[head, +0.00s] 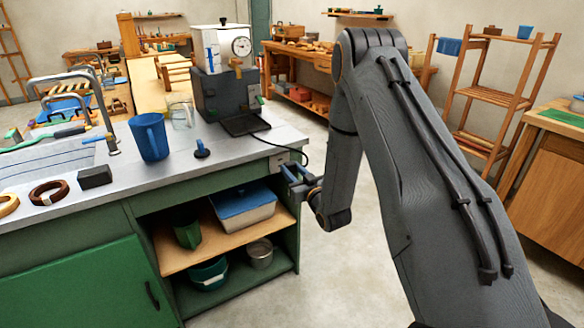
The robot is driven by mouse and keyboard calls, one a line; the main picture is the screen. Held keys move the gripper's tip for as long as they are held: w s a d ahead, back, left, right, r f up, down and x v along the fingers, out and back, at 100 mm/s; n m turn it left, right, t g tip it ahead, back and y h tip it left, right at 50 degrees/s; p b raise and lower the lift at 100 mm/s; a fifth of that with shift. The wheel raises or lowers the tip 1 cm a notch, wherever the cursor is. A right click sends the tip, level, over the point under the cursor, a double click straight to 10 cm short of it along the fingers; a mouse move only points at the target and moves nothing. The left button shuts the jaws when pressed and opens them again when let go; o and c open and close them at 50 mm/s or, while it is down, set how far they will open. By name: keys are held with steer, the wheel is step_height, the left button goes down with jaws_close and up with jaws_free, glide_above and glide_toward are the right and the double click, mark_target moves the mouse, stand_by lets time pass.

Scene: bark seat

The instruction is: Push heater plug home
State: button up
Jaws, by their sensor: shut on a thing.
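The heater (222,100) is a dark box with a white tank and dial on top, standing on the counter's far right end. Its black cord (290,147) runs over the counter edge and drops toward my gripper (292,173). A pale socket plate (279,160) is on the counter's right end face, just below the top. My gripper is at that plate, its blue fingers shut on the plug. The plug itself is mostly hidden by the fingers and too small to make out. I cannot tell how deep it sits in the socket.
A blue jug (150,137), a glass jar (181,113) and a small dark-blue object (201,149) stand on the counter (180,172). The open shelf (215,247) below holds a lidded blue tub (243,205) and pots. The floor (340,262) right of the counter is clear.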

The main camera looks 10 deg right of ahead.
mark_target(280, 163)
steer(key=shift+n+y, duration=0.6)
steer(key=shift+y, duration=0.2)
steer(key=shift+w+a+f+b, duration=0.1)
steer(key=shift+w+f+b, duration=0.5)
steer(key=shift+w, duration=0.7)
steer(key=shift+w+a+f+b, duration=0.1)
steer(key=shift+w+f+b, duration=0.45)
steer(key=shift+w, duration=0.7)
steer(key=shift+w+a+f+b, duration=0.1)
steer(key=shift+w+f+b, duration=0.25)
steer(key=shift+w+f, duration=0.7)
steer(key=shift+w+a+r+b, duration=0.1)
steer(key=shift+w+r+b, duration=0.1)
steer(key=shift+w, duration=0.2)
steer(key=shift+w+a+r+b, duration=0.1)
steer(key=shift+w+b, duration=0.1)
steer(key=shift+w, duration=0.2)
